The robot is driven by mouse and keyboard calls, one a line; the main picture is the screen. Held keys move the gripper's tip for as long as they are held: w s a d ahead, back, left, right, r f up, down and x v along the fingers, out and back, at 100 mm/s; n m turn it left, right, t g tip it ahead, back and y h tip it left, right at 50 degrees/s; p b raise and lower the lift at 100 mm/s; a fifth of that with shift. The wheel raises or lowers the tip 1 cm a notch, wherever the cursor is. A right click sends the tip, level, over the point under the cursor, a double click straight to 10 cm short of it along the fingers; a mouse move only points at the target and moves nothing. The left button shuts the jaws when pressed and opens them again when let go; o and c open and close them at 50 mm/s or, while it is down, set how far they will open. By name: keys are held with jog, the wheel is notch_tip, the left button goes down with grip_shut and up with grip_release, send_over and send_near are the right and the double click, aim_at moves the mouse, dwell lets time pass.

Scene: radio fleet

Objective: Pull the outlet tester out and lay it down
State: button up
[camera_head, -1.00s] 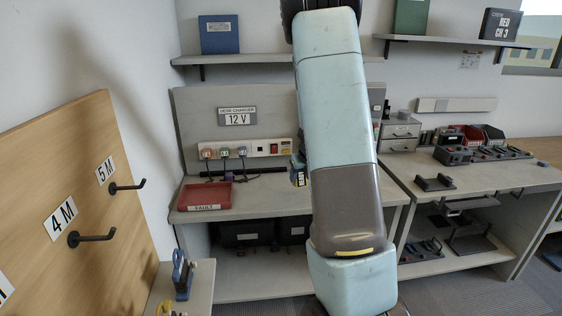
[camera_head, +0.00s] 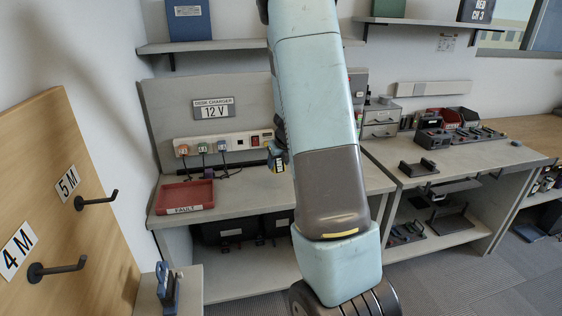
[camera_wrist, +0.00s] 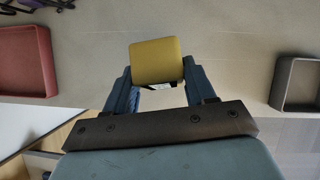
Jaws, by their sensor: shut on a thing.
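My gripper (camera_wrist: 157,92) is shut on the yellow outlet tester (camera_wrist: 155,60), whose broad face shows between the two fingers in the wrist view. In the head view my gripper (camera_head: 279,155) is small and partly hidden behind my arm, near the right end of the white power strip (camera_head: 240,142). The exact height over the bench is hard to tell.
A red tray (camera_head: 185,194) marked FAULT stands on the bench at left; it also shows in the wrist view (camera_wrist: 45,60). Several plugs with cables (camera_head: 203,149) fill the strip's left part. A grey tray (camera_wrist: 297,84) is at right in the wrist view. Bench between trays looks clear.

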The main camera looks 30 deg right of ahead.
jog(key=shift+w+f, duration=0.1)
jog(key=shift+f, duration=3.35)
jog(key=o, duration=1.5)
jog(key=shift+c, duration=0.2)
jog(key=shift+r, duration=0.1)
jog(key=v, duration=1.3)
jog(key=shift+r, duration=0.15)
